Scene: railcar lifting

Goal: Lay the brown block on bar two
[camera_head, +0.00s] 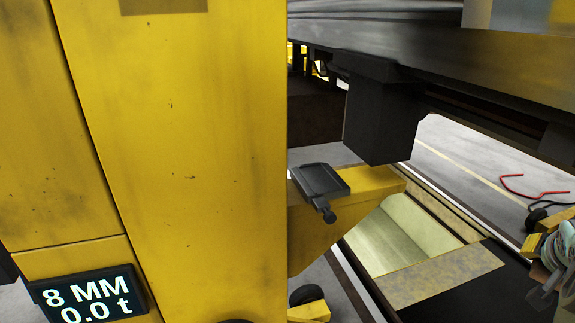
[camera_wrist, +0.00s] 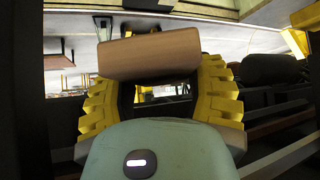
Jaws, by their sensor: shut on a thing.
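The brown block (camera_wrist: 150,56) lies across my gripper (camera_wrist: 155,75) in the wrist view, between two ribbed yellow fingers that press on its sides. My gripper is shut on it. In the head view my gripper (camera_head: 540,245) is only partly in frame at the right edge, and I cannot make out the block there. A yellow lifting bar (camera_head: 371,187) with a dark pad (camera_head: 322,180) on top juts from a large yellow column. No number shows on it, so I cannot tell whether it is bar two. My gripper is apart from it, to its right.
The yellow column (camera_head: 175,130) fills the left and carries a display (camera_head: 88,297) reading 8 MM and 0.0 t. A dark block (camera_head: 380,115) hangs under the railcar's edge (camera_head: 440,55), above the bar. A red cable (camera_head: 530,188) lies on the floor at right.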

